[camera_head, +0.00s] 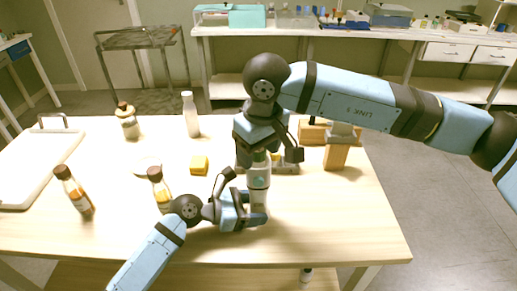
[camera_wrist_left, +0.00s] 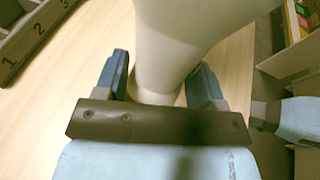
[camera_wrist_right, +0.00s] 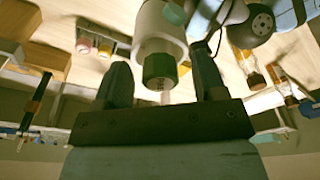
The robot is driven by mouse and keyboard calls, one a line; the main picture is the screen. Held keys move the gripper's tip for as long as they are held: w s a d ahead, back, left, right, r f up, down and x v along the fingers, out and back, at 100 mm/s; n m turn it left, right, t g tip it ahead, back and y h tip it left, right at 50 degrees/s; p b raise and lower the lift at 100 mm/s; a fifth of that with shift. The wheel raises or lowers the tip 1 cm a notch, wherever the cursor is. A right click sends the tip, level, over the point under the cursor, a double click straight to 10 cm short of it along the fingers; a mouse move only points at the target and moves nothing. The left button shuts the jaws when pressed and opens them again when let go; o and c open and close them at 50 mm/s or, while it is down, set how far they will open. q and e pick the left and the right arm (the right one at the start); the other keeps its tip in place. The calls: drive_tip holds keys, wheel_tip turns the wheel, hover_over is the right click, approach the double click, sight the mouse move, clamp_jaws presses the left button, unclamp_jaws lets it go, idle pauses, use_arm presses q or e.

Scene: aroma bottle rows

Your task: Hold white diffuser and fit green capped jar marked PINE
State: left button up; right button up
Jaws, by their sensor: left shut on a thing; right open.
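The white diffuser (camera_head: 259,199) stands upright near the middle of the table. My left gripper (camera_head: 258,212) is shut around its lower body, which also fills the left wrist view (camera_wrist_left: 172,40). The green capped jar (camera_head: 260,157) is at the diffuser's top. In the right wrist view its green cap (camera_wrist_right: 158,68) meets the white body (camera_wrist_right: 160,28); the PINE mark is not readable. My right gripper (camera_head: 264,150) is above the diffuser, open, its fingers on either side of the cap with gaps visible in the right wrist view (camera_wrist_right: 163,85).
A numbered rack (camera_wrist_left: 35,35) lies close by; small capped jars (camera_wrist_right: 95,46) stand in it. A wooden stand (camera_head: 336,155) is to the right. The front right table is clear.

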drive_tip(key=shift+r, duration=3.5)
use_arm(q)
drive_tip(key=o, duration=0.8)
